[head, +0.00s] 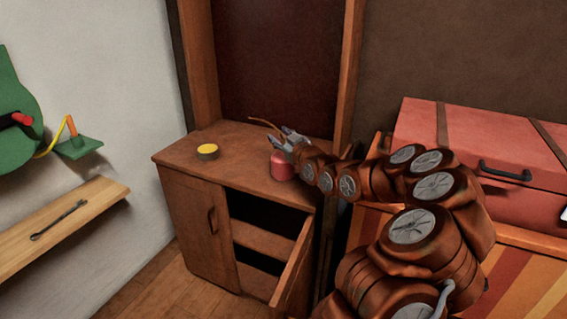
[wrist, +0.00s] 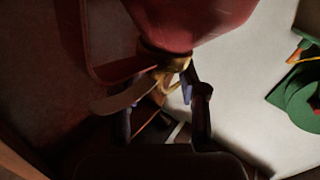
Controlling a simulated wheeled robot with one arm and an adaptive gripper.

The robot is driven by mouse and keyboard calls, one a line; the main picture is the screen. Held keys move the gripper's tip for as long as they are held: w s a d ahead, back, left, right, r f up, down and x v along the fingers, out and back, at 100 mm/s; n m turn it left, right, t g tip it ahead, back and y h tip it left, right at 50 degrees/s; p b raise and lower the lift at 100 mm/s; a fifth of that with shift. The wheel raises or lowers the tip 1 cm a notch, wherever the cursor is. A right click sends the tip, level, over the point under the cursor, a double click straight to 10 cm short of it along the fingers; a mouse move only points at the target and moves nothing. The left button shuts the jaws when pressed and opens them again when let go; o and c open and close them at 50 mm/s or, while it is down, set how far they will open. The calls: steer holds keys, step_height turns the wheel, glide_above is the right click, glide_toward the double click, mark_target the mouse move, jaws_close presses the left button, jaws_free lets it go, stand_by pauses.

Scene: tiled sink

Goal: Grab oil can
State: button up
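The oil can (head: 284,166) is red with a thin brass spout and stands upright on the cabinet top. In the wrist view its red body (wrist: 190,22) fills the top, with a red handle, a brass neck and a pale lever below it. My gripper (head: 289,139) is at the top of the can, by the neck and spout. In the wrist view my gripper's dark fingers (wrist: 162,112) are spread apart, with the lever and spout region between them. The right fingertip is close to the brass neck; I cannot tell if it touches.
A yellow-topped round tin (head: 207,152) stands on the cabinet (head: 180,160) left of the can. The cabinet's right door (head: 293,265) hangs open. A red suitcase (head: 480,140) lies at the right. A wrench (head: 58,219) lies on the shelf (head: 105,197) at left.

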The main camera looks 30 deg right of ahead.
jaws_close()
stand_by(0.6)
